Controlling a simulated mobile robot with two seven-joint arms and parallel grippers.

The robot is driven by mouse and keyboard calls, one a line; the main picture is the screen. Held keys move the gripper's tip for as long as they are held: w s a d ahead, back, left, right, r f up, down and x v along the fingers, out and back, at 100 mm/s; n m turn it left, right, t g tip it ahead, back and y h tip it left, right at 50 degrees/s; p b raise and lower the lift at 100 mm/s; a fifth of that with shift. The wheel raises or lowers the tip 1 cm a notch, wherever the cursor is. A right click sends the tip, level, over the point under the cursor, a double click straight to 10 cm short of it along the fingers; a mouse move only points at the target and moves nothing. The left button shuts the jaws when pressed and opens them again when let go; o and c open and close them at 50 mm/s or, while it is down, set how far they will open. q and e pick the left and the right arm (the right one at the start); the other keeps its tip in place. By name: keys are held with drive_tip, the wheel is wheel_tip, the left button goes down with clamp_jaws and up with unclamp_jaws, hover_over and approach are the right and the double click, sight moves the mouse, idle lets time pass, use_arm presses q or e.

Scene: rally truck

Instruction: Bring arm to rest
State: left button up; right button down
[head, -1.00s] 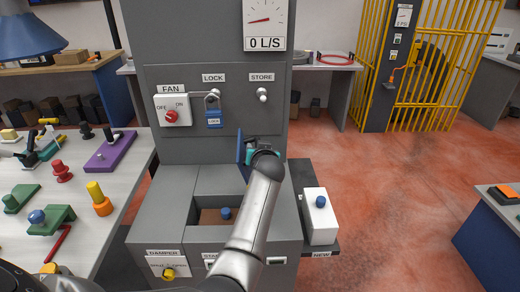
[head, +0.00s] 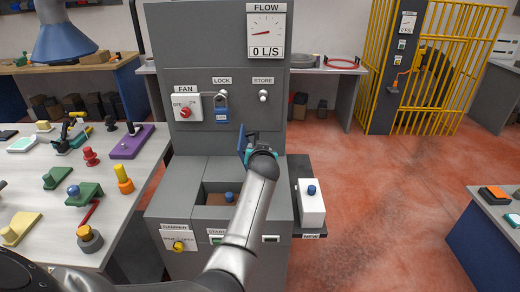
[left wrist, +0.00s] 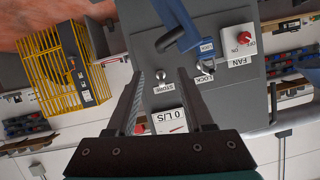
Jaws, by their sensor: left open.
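My left gripper (head: 249,145) is in front of the grey cabinet's upright panel (head: 205,142), below the STORE knob (head: 263,96). In the left wrist view its two dark fingers (left wrist: 160,72) are spread with nothing between them. A blue bar-like piece (head: 241,139) shows beside the gripper in the head view. A blue piece (left wrist: 183,25) also lies beyond the fingertips in the left wrist view; I cannot tell what it is fixed to. My left arm reaches up over the cabinet's lower front. My right gripper is not in view.
A blue padlock (head: 222,115) hangs under LOCK, beside the FAN switch (head: 186,108). A white box with a blue knob (head: 312,207) stands on the right side shelf. The left table (head: 128,180) holds several coloured parts. Open red floor (head: 390,200) lies to the right.

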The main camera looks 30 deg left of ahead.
use_arm(q)
drive_tip(key=shift+w+a, duration=0.1)
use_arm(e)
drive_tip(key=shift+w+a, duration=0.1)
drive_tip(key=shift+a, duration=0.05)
use_arm(q)
drive_tip(key=s+d+f+m+g+h+b, duration=0.15)
drive_tip(key=s+d+f, duration=0.35)
drive_tip(key=f, duration=0.8)
drive_tip(key=s+d+f+m+g+h+b, duration=0.1)
drive_tip(key=s+d+f+m+h+b, duration=0.15)
drive_tip(key=s+f, duration=0.85)
drive_tip(key=s+d+f+m+g+h+b, duration=0.1)
drive_tip(key=s+d+f+g+h+b, duration=0.3)
drive_tip(key=f, duration=1.2)
drive_tip(key=s+d+f+g+b, duration=0.1)
drive_tip(key=s+f, duration=0.5)
drive_tip(key=s, duration=0.6)
drive_tip(key=s+d+f+m+g+b, duration=0.1)
drive_tip(key=s+d+f+b, duration=0.1)
drive_tip(key=s+f, duration=0.5)
drive_tip(key=s+d+f+m+g+b, duration=0.1)
drive_tip(key=s+f, duration=0.6)
drive_tip(key=s, duration=1.1)
drive_tip(key=shift+d+g+b, duration=0.45)
drive_tip(key=shift+d+b, duration=0.05)
drive_tip(key=shift+d, duration=0.35)
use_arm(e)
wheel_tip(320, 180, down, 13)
